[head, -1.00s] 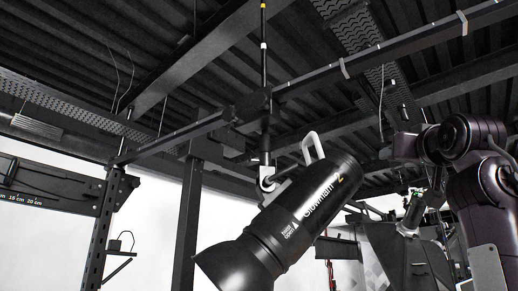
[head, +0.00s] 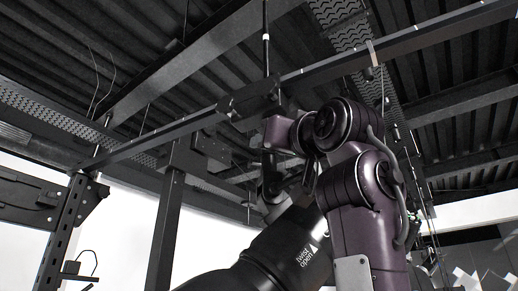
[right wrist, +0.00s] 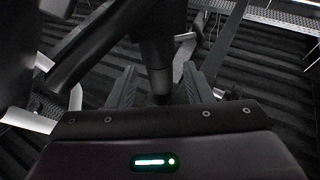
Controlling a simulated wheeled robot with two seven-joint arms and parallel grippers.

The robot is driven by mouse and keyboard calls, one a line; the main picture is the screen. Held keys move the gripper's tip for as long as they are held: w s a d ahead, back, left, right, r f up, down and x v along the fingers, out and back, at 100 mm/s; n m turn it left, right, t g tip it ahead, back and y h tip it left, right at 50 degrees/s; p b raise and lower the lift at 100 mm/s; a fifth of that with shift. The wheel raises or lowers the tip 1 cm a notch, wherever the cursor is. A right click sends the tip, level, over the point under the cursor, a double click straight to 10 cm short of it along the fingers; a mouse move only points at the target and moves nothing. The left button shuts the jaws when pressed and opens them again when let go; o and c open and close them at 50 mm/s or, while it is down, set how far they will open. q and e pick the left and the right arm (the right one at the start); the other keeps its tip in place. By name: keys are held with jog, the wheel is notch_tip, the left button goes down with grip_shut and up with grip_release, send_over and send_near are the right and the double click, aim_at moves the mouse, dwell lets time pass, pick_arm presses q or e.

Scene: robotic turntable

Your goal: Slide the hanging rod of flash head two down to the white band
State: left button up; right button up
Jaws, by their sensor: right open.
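The flash head (head: 275,255) is a black cylinder hanging tilted, its front end toward the lower left. My right arm covers its upper end and handle. Its thin black hanging rod (head: 265,58) rises upright through a black clamp (head: 250,98) on the rail. The white band (head: 266,37) shows on the rod well above the clamp. My right gripper (head: 308,178) is below the rail beside the rod's lower part, mostly hidden by its own wrist. In the right wrist view, its fingers (right wrist: 160,80) are apart, with a dark post (right wrist: 154,45) showing between or just beyond them; contact is unclear.
The long black rail (head: 400,52) runs diagonally overhead, close above my right wrist. A dark upright post (head: 165,230) stands left of the flash head. A perforated upright (head: 62,225) is farther left. There is free room between these two uprights.

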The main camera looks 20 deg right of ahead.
jog(key=shift+w+r+p, duration=0.25)
jog(key=shift+r+p, duration=0.2)
jog(key=shift+r, duration=0.1)
jog(key=shift+w+r+p, duration=0.25)
jog(key=shift+r+p, duration=0.15)
jog(key=shift+r, duration=0.1)
jog(key=w, duration=0.1)
jog(key=w+a+p, duration=0.1)
jog(key=shift+w+r, duration=0.1)
jog(key=shift+w, duration=0.2)
jog(key=shift+w+d, duration=0.1)
jog(key=shift+w, duration=0.05)
jog(key=shift+s, duration=0.3)
jog(key=c, duration=0.5)
pick_arm(q)
jog(key=r, duration=0.1)
jog(key=s+r, duration=0.1)
jog(key=r, duration=0.1)
jog(key=shift+d+r, duration=0.2)
jog(key=shift+r, duration=0.1)
pick_arm(e)
grip_shut()
